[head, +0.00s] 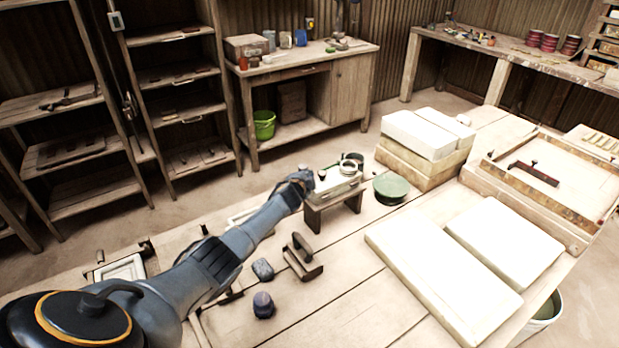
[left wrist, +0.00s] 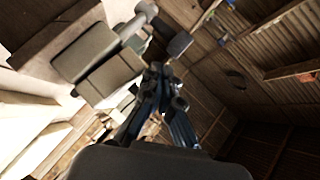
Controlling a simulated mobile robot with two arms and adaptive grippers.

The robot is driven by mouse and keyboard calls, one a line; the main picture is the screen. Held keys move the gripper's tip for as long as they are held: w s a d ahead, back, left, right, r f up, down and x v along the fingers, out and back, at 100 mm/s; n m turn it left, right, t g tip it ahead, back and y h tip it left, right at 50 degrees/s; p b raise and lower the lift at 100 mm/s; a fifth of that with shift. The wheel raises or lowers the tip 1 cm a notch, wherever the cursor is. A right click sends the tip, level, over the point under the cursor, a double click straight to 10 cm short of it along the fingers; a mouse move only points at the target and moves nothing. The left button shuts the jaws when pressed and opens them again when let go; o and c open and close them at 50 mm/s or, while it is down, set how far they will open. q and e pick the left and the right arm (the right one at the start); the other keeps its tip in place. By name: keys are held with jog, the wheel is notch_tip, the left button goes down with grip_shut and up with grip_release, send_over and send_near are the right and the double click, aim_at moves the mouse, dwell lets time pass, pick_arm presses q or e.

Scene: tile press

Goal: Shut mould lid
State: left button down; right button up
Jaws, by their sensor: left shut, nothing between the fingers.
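My left arm reaches across the bench from the lower left in the head view. Its left gripper (head: 303,181) is shut and empty, at the left end of a small wooden stand (head: 334,204). A pale flat piece with a ring on it lies on top of the stand; I cannot tell whether the gripper touches it. A pale framed mould-like tray (head: 121,270) with dark fittings lies at the bench's left. I cannot tell which piece is the mould lid. In the left wrist view the gripper fingers (left wrist: 160,75) are close together, near blurred grey blocks (left wrist: 100,68).
A green round dish (head: 391,186) sits right of the stand. Stacked white slabs (head: 420,132) and large white slabs (head: 445,273) fill the right side. A wooden hand tool (head: 302,258), a grey lump (head: 263,269) and a dark blue pot (head: 263,305) lie near my arm.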

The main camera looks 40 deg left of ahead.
dwell(0.6)
pick_arm(q)
jog(key=shift+r+p, duration=0.4)
notch_tip(320, 180, up, 4)
jog(key=p, duration=0.3)
jog(key=shift+p, duration=0.35)
jog(key=s+a+r+p, duration=0.1)
jog(key=s+a+r, duration=0.1)
jog(key=s+r, duration=0.4)
jog(key=shift+s+a, duration=0.25)
jog(key=shift+a, duration=0.15)
